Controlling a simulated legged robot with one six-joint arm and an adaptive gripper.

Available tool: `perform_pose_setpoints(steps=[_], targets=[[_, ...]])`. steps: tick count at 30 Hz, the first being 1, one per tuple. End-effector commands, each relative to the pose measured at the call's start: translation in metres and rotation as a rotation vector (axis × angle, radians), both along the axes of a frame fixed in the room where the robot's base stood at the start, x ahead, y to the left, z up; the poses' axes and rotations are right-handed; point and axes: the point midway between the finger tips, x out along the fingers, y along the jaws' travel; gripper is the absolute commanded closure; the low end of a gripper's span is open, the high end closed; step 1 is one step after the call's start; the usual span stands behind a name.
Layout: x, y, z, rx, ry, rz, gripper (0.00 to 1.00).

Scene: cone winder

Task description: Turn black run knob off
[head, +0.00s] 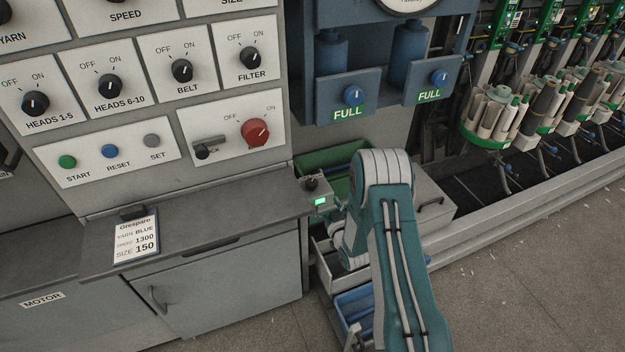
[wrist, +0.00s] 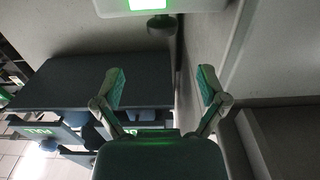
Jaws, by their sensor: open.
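A small grey box with a lit green display (head: 320,201) and a black knob (head: 311,184) sits just past the right end of the desk, close to my arm. I can read no "run" label on it, and the knob's setting is too small to tell. In the wrist view a lit green panel (wrist: 148,4) is at the top edge, with a dark round knob (wrist: 160,25) below it. My gripper (wrist: 161,84) is open and empty, its fingers spread below that knob and apart from it. In the head view my arm hides much of the gripper.
The panel has black OFF/ON knobs for heads 1-5 (head: 36,103), heads 6-10 (head: 108,85), belt (head: 181,71) and filter (head: 250,57), plus a red knob (head: 255,131). The desk (head: 200,215) holds a card. Green (head: 325,165) and blue (head: 354,304) bins stand around my arm.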

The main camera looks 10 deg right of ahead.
Motion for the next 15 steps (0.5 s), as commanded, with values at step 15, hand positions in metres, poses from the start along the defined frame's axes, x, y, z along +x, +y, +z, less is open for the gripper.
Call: perform_pose_setpoints(steps=[15], targets=[[0.085,0.016,0.000,0.001,0.000,0.002,0.08]])
